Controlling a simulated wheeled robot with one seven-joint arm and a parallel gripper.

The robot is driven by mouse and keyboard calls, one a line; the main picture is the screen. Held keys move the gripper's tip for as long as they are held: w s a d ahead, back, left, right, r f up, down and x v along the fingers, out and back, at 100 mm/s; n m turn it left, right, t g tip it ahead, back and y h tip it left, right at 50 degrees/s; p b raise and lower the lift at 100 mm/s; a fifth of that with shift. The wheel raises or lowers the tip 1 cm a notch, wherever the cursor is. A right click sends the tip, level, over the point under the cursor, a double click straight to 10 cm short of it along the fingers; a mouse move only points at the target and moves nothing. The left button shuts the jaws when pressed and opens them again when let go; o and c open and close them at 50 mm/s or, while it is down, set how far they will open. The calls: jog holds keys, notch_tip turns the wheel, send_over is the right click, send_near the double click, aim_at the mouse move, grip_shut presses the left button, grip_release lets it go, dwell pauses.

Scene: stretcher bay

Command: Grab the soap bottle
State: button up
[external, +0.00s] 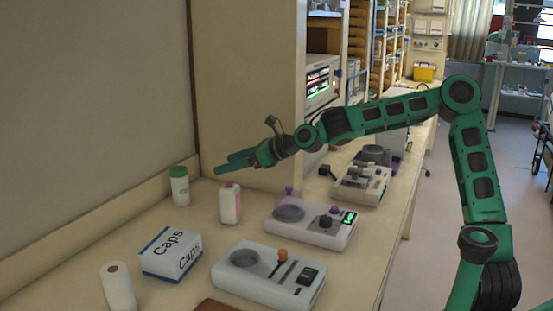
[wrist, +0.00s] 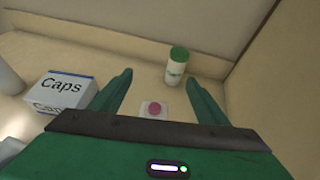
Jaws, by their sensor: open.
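A white bottle with a pink cap and pinkish side (external: 230,204), which looks like the soap bottle, stands upright on the counter. In the wrist view it shows from above (wrist: 155,109), its cap between my two fingers. My gripper (external: 229,162) is open and empty, above the bottle and apart from it. In the wrist view the green fingers of my gripper (wrist: 156,78) spread to either side of the bottle. Its lower part is hidden there by my gripper body.
A white container with a green lid (external: 180,186) stands behind the bottle, near the wall. A Caps box (external: 171,253) and a paper roll (external: 118,287) are nearer. Two white devices (external: 311,224) (external: 268,276) lie to the right. A tall cabinet side rises behind.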

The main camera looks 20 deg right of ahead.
aim_at(237, 187)
notch_tip(237, 187, down, 9)
jog(key=shift+r, duration=0.2)
jog(key=x, duration=0.5)
jog(key=shift+f, duration=0.1)
jog(key=c, duration=1.4)
